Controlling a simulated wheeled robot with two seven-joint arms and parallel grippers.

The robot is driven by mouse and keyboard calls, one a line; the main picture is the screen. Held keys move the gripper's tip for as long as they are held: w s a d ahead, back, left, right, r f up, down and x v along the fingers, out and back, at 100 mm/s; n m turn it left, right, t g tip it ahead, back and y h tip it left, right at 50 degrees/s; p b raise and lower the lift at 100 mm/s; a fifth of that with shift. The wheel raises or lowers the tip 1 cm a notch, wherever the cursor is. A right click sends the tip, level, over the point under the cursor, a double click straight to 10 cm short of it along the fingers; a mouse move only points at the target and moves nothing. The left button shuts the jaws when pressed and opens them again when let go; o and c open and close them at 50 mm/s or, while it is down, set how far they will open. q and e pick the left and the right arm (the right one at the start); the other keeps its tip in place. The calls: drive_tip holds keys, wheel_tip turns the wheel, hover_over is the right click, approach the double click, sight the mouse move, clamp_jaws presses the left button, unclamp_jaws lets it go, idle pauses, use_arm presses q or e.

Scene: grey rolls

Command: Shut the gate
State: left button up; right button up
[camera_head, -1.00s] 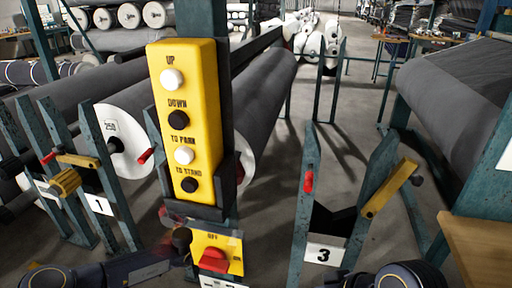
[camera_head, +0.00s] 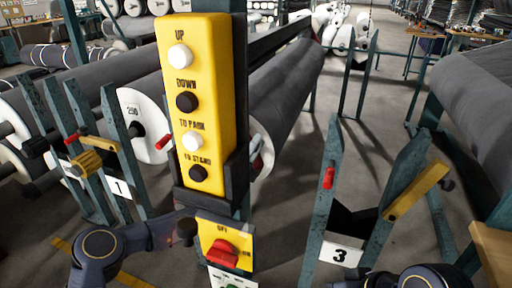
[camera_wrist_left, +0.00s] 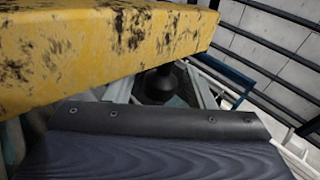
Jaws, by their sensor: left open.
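A yellow latch bar (camera_head: 418,190) slants up to the right on the teal stand numbered 3, with a dark knob at its upper end. A second yellow bar (camera_head: 98,142) with a ridged yellow grip lies across the stand numbered 1. I cannot tell which is the gate. My left gripper (camera_head: 187,230) is open, dark and partly unclear, just left of the red switch. In the left wrist view a worn yellow surface (camera_wrist_left: 100,50) is very close, with a dark knob (camera_wrist_left: 160,86) behind it. No contact can be made out. My right gripper is out of view.
A yellow control box (camera_head: 206,110) with several buttons and a red switch (camera_head: 221,254) stand on a post in the middle. Grey rolls (camera_head: 285,90) lie behind it. Open floor (camera_head: 385,110) shows at the right behind stand 3.

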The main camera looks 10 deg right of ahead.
use_arm(q)
clamp_jaws()
drive_tip(key=w+a+r+n+t+y+p, duration=0.1)
drive_tip(key=n+t+y, duration=0.1)
drive_tip(key=n, duration=0.1)
drive_tip(key=w+a+n+t+y+p, duration=0.1)
drive_tip(key=a+n+t, duration=0.1)
drive_tip(key=n, duration=0.1)
drive_tip(key=w+a+r+n+t+y+p, duration=0.1)
drive_tip(key=n+t+y, duration=0.1)
drive_tip(key=n+t, duration=0.1)
drive_tip(key=shift+a+r+y, duration=0.15)
drive_tip(key=shift+r+y, duration=0.15)
drive_tip(key=shift+a+n, duration=0.2)
drive_tip(key=shift+n, duration=0.2)
